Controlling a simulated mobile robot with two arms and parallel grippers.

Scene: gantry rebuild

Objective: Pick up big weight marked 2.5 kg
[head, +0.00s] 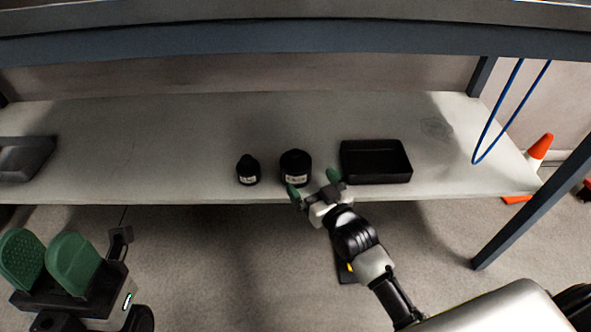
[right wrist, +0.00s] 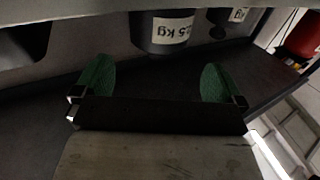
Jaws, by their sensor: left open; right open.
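The big black weight (head: 295,164) stands upright on the light shelf near its front edge. In the right wrist view the big weight (right wrist: 143,35) shows an upside-down label partly readable as ".5 kg". A smaller black weight (head: 248,168) stands just left of it, and it also shows in the right wrist view (right wrist: 219,31). My right gripper (head: 313,184) is open at the shelf's front edge, close in front and right of the big weight. In the right wrist view its green fingers (right wrist: 155,78) are apart with nothing between them. My left gripper (head: 46,254) is open and empty at lower left.
A black tray (head: 376,181) stands on the shelf (head: 200,125) right of the big weight. A dark bin (head: 25,158) is at the far left. A beam (head: 300,38) crosses above. Blue cables (head: 497,135) hang at right, near an orange cone (head: 540,148).

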